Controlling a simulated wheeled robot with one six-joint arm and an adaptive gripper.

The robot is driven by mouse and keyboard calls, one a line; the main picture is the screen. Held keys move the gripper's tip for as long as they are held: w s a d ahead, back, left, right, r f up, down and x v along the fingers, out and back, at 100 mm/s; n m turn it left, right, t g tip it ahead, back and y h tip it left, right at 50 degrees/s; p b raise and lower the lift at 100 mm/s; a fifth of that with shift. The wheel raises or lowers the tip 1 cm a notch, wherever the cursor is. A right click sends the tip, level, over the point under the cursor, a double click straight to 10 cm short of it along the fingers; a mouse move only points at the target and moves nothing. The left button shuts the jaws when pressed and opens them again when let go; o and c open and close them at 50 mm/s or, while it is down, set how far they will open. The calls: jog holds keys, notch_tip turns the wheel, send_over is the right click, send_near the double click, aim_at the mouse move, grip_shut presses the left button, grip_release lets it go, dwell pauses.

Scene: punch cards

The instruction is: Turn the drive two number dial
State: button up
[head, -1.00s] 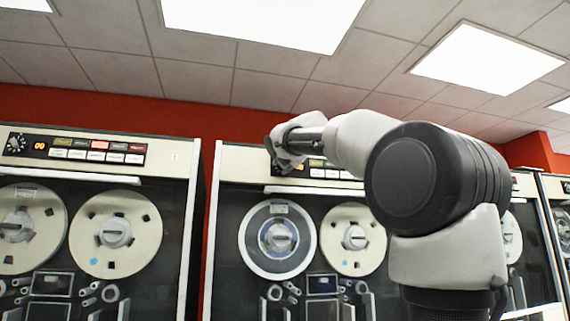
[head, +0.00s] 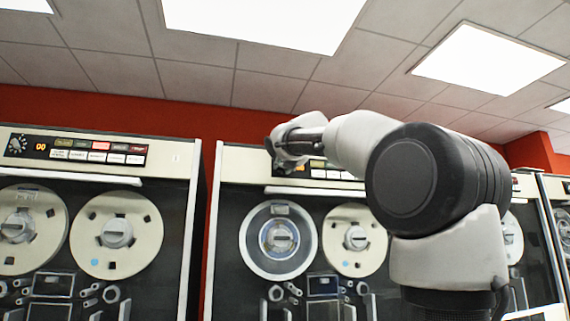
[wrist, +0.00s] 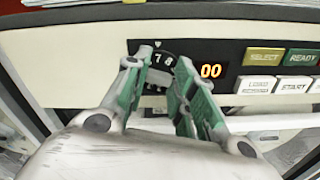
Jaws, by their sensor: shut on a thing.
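The number dial (wrist: 161,58) is a small black wheel with white numerals on the black control strip of the middle tape drive. In the wrist view, 7 and 8 show near its top, below a small white mark on the panel. My gripper (wrist: 163,68) has its two green-lined fingers on either side of the dial's knob, shut on it. The fingers hide the dial's sides and most of its lower numerals. The orange display (wrist: 211,71) right of the dial reads 00. In the head view, my gripper (head: 284,148) covers the dial.
SELECT (wrist: 264,57), READY (wrist: 302,58) and START (wrist: 293,86) buttons lie right of the display. Tape reels (head: 278,240) sit below the panel. Another drive (head: 100,160) stands to the left, its own dial (head: 16,145) uncovered. More drives stand to the right.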

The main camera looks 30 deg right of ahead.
jog(key=shift+f, duration=0.2)
jog(key=o, duration=1)
jog(key=shift+r, duration=0.1)
jog(key=v, duration=1.2)
